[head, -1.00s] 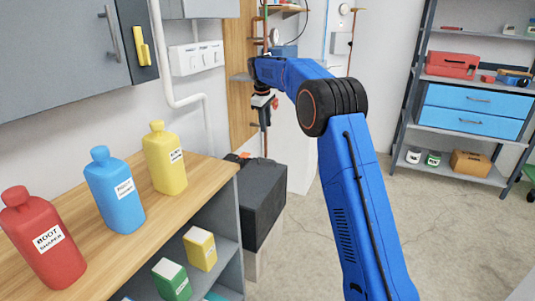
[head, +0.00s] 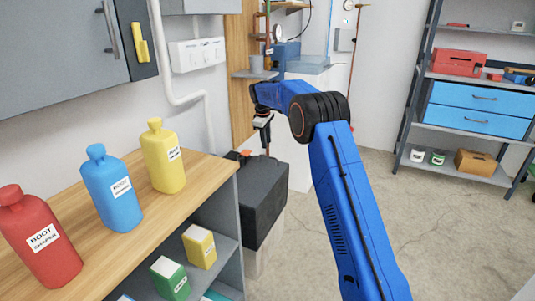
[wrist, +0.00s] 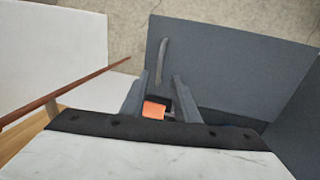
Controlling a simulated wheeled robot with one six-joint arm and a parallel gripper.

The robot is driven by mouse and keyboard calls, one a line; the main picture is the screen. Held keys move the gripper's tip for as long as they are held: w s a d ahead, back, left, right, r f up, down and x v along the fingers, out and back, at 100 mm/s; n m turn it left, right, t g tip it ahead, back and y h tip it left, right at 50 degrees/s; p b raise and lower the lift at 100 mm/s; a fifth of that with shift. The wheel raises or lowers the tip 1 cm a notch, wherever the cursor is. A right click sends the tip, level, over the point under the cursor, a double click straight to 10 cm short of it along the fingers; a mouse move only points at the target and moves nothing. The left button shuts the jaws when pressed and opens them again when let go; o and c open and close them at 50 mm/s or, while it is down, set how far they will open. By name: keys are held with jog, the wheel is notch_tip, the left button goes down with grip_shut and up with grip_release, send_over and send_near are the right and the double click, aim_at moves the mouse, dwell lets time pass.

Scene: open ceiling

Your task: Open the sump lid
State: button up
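The sump looks to be the dark box (head: 262,200) standing beyond the end of the wooden counter, with its lid (head: 268,172) down on top. A small orange part (head: 245,154) shows at its back left edge. My gripper (head: 264,146) points down above the back of the box in the head view. In the wrist view the lid seems to be the flat dark grey panel (wrist: 230,75), with a thin grey bar (wrist: 162,62) along it. My gripper's fingers (wrist: 160,85) are apart there, with an orange and black part (wrist: 153,110) between or beneath them. I cannot tell if they touch it.
The wooden counter (head: 130,215) with red, blue and yellow bottles is left of the box. A thin reddish-brown rod (wrist: 70,93) runs close beside my gripper. Concrete floor (head: 420,225) is clear on the right, before a shelf unit (head: 470,150).

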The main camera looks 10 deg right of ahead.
send_over(268, 164)
jog(key=f, duration=0.7)
jog(key=shift+w+a+f, duration=0.1)
jog(key=shift+w+f, duration=0.15)
jog(key=shift+f, duration=0.05)
jog(key=shift+c, duration=0.7)
grip_shut()
